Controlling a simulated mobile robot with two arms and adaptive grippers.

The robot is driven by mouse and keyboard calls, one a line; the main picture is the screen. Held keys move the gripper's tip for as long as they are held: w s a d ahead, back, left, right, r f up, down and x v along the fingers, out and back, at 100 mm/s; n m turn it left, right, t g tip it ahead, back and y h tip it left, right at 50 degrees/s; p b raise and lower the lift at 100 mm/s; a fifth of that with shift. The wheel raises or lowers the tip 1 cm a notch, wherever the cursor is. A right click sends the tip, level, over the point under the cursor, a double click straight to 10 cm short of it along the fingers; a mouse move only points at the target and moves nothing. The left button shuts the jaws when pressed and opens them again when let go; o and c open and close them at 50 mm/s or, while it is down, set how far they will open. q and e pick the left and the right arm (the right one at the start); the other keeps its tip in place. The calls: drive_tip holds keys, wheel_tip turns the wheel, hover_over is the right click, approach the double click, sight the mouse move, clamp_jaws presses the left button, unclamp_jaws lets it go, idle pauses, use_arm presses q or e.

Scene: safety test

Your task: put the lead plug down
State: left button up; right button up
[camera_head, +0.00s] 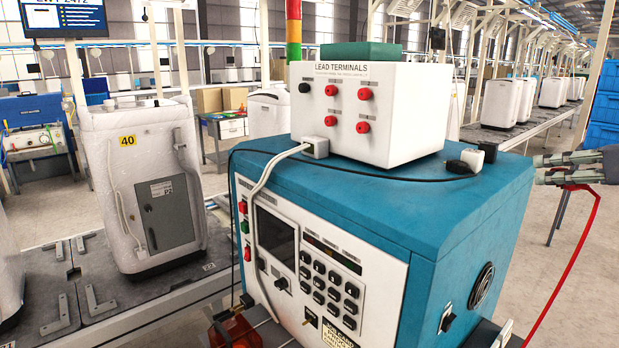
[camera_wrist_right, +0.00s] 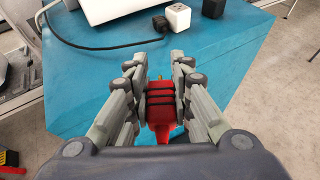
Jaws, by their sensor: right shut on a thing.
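My right gripper (camera_head: 540,169) is at the right edge of the head view, beyond the right side of the blue tester cabinet (camera_head: 400,205). In the right wrist view, the right gripper (camera_wrist_right: 160,82) is shut on a red lead plug (camera_wrist_right: 160,105) with dark bands, a small metal tip pointing forward. The red lead (camera_head: 572,255) hangs from the gripper in a curve down to the bottom of the head view. The white lead terminals box (camera_head: 400,125) stands on the cabinet, with one black and several red terminals. My left gripper is not in view.
The cabinet's blue top (camera_wrist_right: 90,75) is partly bare. A black block (camera_head: 457,167), a white block (camera_head: 472,158) and a black cable (camera_head: 385,180) lie beside the terminals box. A white appliance (camera_head: 145,190) stands on the conveyor at left. Floor shows at right.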

drive_tip(key=shift+w+f, duration=0.2)
drive_tip(key=shift+f, duration=0.75)
drive_tip(key=s+d+f+m+h, duration=0.1)
drive_tip(key=s+f, duration=0.1)
drive_tip(key=f, duration=2)
drive_tip(key=s+f+m+h, duration=0.1)
drive_tip(key=s+f, duration=0.2)
drive_tip(key=f, duration=1.8)
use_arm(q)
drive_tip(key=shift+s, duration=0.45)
use_arm(e)
drive_tip(key=s+a+r+n+g+y, duration=0.1)
drive_tip(key=s+a+r+n+y, duration=0.2)
drive_tip(key=a, duration=0.4)
drive_tip(key=s+a+r+n+g+y, duration=0.2)
drive_tip(key=s+a+r+n+y, duration=0.1)
drive_tip(key=a, duration=0.4)
drive_tip(key=s+a+r+n+g+y, duration=0.2)
drive_tip(key=s+a+r+n+y, duration=0.2)
drive_tip(key=a+r, duration=0.3)
drive_tip(key=shift+s+a, duration=0.45)
drive_tip(key=shift+s, duration=0.15)
